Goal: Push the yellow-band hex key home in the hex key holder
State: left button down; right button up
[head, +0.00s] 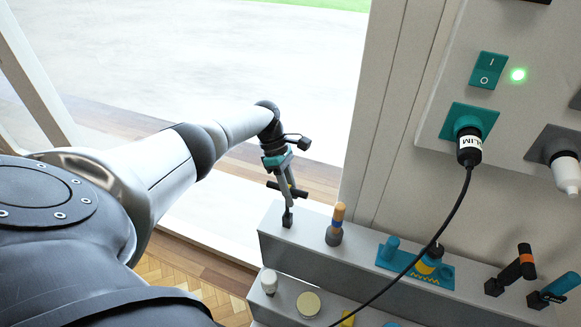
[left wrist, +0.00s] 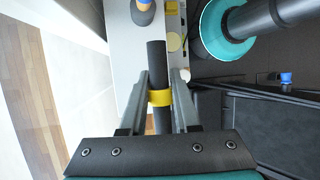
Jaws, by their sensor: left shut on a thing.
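The yellow-band hex key (head: 300,193) is black, with a yellow band that shows clearly in the left wrist view (left wrist: 160,97). My left gripper (head: 288,195) is shut on it; in the left wrist view the two fingers stand either side of the band. A small dark holder block (head: 287,218) sits at the left end of the upper grey shelf, directly below the gripper in the head view. The fingers hide the lower part of the key, so I cannot tell how deep it sits in the holder. My right gripper is not in view.
Right along the grey shelf (head: 350,258) stand an orange-and-blue item (head: 337,222), a teal rack (head: 418,270), an orange-band tool (head: 524,262) and a blue tool (head: 560,286). A black cable (head: 440,230) hangs from a wall plug across the shelf. A lower step holds small round items (head: 308,304).

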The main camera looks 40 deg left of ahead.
pick_arm(q)
jog(key=shift+f+b, duration=0.85)
jog(key=shift+f, duration=0.25)
jog(key=c, duration=0.6)
grip_release()
jog(key=shift+o, duration=0.2)
jog(key=s+p+v, duration=0.1)
jog(key=p+v, duration=0.1)
jog(key=v, duration=1.3)
jog(key=shift+w+r, duration=0.2)
jog(key=shift+w, duration=0.25)
jog(key=shift+f, duration=0.1)
